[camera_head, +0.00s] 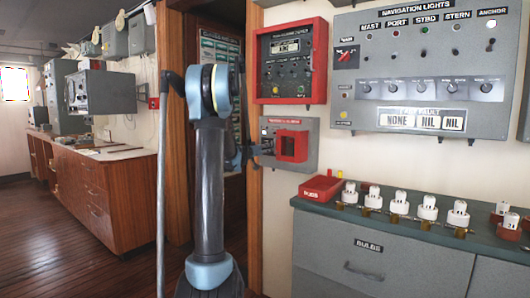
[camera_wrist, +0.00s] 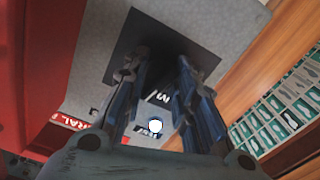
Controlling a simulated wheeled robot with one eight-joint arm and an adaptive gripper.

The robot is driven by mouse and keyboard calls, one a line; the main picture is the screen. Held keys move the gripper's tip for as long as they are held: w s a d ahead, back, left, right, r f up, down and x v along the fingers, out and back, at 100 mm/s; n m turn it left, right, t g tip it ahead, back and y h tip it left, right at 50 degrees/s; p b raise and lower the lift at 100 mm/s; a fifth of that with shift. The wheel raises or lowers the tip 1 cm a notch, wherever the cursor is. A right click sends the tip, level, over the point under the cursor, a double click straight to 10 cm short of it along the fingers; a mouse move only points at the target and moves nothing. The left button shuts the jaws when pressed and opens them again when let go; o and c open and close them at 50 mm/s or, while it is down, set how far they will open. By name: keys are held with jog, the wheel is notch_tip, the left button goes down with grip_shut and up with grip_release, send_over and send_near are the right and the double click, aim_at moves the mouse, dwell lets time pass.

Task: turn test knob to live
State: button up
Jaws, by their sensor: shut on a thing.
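The grey alarm panel (camera_head: 308,165) hangs on the wall right of the wooden door frame, with a red box on its right part. My gripper (camera_head: 256,150) is at the left part of this panel, partly hidden behind my arm. In the wrist view the panel (camera_wrist: 210,22) shows a dark square plate (camera_wrist: 175,35). My gripper's two fingers (camera_wrist: 160,64) reach onto that plate and are closed in on the test knob. The knob itself is hidden between the fingers, and its pointer position cannot be told. Part of a white-lettered label (camera_wrist: 160,97) shows between the fingers.
The red box (camera_wrist: 45,60) stands out close to the fingers in the wrist view. Above the panel hangs a red-framed control box (camera_head: 291,60). A counter (camera_head: 390,225) with several white bulbs and a red tray (camera_head: 321,188) lies to the right.

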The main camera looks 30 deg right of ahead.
jog(key=n, duration=0.5)
jog(key=shift+w+a+n, duration=0.1)
jog(key=shift+n, duration=0.2)
jog(key=shift+o, duration=0.2)
jog(key=n, duration=0.5)
jog(key=shift+n, duration=0.3)
jog(key=o, duration=1)
jog(key=shift+w, duration=0.1)
jog(key=shift+s, duration=0.2)
jog(key=v, duration=1.2)
jog(key=shift+f, duration=0.1)
